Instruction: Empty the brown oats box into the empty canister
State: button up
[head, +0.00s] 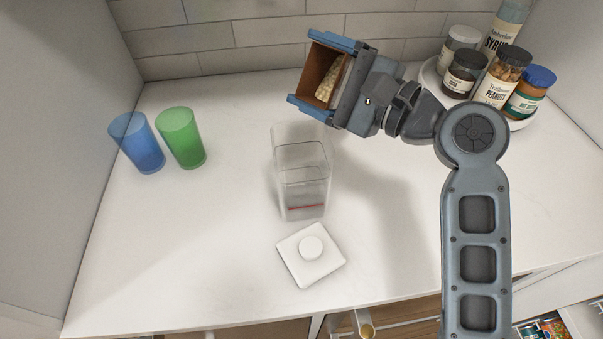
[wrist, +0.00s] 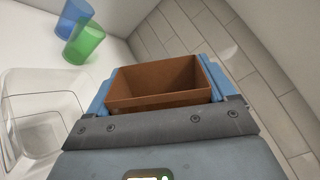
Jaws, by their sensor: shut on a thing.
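My gripper (head: 335,84) is shut on the brown oats box (head: 318,69), held above the counter near the back wall. The box is tilted, its open top facing left, and pale oats show inside it in the head view. In the wrist view, the open brown box (wrist: 155,85) sits between the blue fingers, and no oats can be made out there. The clear canister (head: 303,175) stands open on the counter, below and left of the box; it looks empty, with a red line low on its side. It also shows in the wrist view (wrist: 40,115). Its white lid (head: 295,268) lies in front.
A blue cup (head: 137,142) and a green cup (head: 181,138) stand at the left. A round white tray (head: 430,78) at the back right holds several jars and bottles. The counter's front left is clear.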

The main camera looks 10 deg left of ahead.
jog(key=shift+s+r, duration=0.15)
jog(key=shift+a, duration=0.1)
jog(key=shift+w+a, duration=0.4)
jog(key=shift+a, duration=0.1)
jog(key=shift+s, duration=0.1)
jog(key=shift+f, duration=0.25)
